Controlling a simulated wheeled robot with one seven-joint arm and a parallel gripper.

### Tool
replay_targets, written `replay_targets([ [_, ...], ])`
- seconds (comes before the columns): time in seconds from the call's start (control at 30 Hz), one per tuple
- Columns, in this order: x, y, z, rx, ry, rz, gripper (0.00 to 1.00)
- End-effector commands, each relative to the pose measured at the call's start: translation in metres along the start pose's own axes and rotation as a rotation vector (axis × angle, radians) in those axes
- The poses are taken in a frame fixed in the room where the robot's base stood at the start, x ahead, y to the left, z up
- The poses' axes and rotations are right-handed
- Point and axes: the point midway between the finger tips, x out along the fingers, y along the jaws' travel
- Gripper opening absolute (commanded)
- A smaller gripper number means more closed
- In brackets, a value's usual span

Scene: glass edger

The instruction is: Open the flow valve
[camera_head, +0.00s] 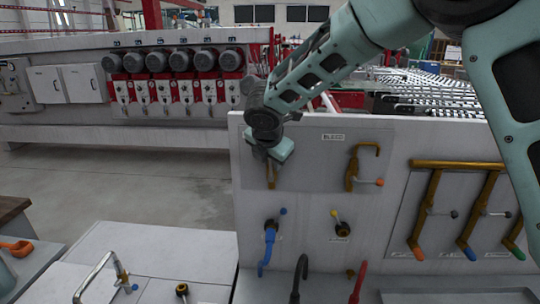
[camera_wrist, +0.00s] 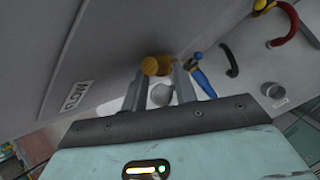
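The flow valve is a brass fitting (camera_wrist: 157,65) beside a plate with a FLOW label (camera_wrist: 77,97), both in the wrist view. A round grey knob (camera_wrist: 161,95) shows between my fingers, with gaps on both sides. My gripper (camera_wrist: 160,82) has its two fingers apart around the knob, with the brass just past the tips; I cannot tell whether they touch it. In the head view my gripper (camera_head: 272,163) is in front of the upper left of the white panel (camera_head: 310,165). It hides most of the valve; a short brass pipe (camera_head: 270,178) shows below it.
Right of my gripper is a brass BLEED valve (camera_head: 352,170) with an orange-tipped handle. Below are a blue-handled valve (camera_head: 268,245) and a yellow-tipped one (camera_head: 341,226). Several brass pipes with coloured ends (camera_head: 430,205) stand farther right. Open floor (camera_head: 150,185) lies to the left.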

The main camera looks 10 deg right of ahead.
Motion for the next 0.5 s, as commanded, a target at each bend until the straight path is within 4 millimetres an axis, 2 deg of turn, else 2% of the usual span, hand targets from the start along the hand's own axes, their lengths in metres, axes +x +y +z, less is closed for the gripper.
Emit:
replay_targets([
  [0.17, -0.014, 0.000, 0.000, 0.002, -0.002, 0.003, 0.28],
  [0.27, -0.033, 0.000, 0.000, 0.002, -0.003, 0.005, 0.28],
  [0.5, -0.089, 0.000, -0.001, 0.001, -0.002, 0.007, 0.28],
])
